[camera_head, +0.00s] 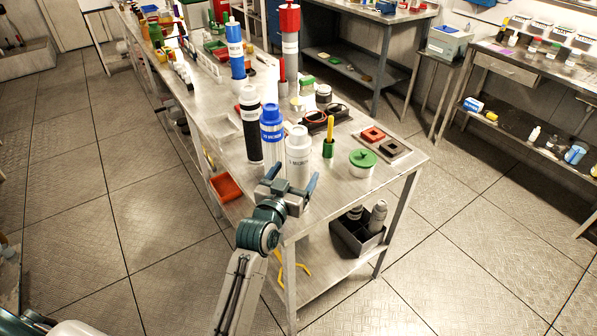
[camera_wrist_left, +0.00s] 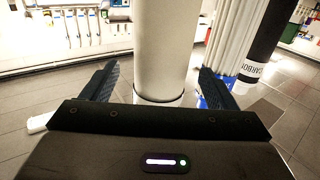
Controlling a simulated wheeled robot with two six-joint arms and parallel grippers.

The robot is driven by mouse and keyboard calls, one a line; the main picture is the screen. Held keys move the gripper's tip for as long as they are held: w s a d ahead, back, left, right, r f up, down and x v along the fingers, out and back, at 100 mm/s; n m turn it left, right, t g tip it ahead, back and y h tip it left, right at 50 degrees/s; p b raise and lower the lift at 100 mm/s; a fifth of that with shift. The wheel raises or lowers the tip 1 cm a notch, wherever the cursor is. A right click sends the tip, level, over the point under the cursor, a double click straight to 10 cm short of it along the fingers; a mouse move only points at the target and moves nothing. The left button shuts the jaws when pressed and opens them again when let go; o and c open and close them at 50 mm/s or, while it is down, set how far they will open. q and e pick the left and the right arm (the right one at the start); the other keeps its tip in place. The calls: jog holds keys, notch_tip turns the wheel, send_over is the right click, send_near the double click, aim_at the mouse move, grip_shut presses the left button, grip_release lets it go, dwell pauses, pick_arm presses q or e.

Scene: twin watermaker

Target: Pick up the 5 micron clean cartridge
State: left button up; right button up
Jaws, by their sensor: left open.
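A white cylindrical cartridge (camera_head: 298,150) stands upright near the front end of the metal bench; its small label seems to read 5 micron. My left gripper (camera_head: 291,188) is open at its near side, with one finger to each side of it. In the left wrist view the plain white cylinder (camera_wrist_left: 165,45) stands between the two spread fingers (camera_wrist_left: 158,85), with a gap on both sides. A blue-capped cartridge (camera_head: 271,132) and a black carbon cartridge (camera_head: 251,130) stand beside it on the left. My right gripper is not in view.
A pleated white cartridge (camera_wrist_left: 232,45) stands close to the right finger. A green-lidded pot (camera_head: 362,162) and a green holder with a yellow-handled tool (camera_head: 329,140) stand to the right. A red bin (camera_head: 225,187) hangs at the bench's left side.

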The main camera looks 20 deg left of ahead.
pick_arm(q)
jog(key=w, duration=0.1)
jog(key=w+p, duration=0.1)
jog(key=w, duration=0.1)
jog(key=shift+w+d+r+p, duration=0.1)
jog(key=shift+w+r+p, duration=0.2)
jog(key=shift+p, duration=0.1)
jog(key=shift+w+f, duration=0.15)
jog(key=shift+w, duration=0.4)
jog(key=shift+s, duration=0.1)
jog(key=shift+c, duration=1.1)
jog(key=c, duration=0.9)
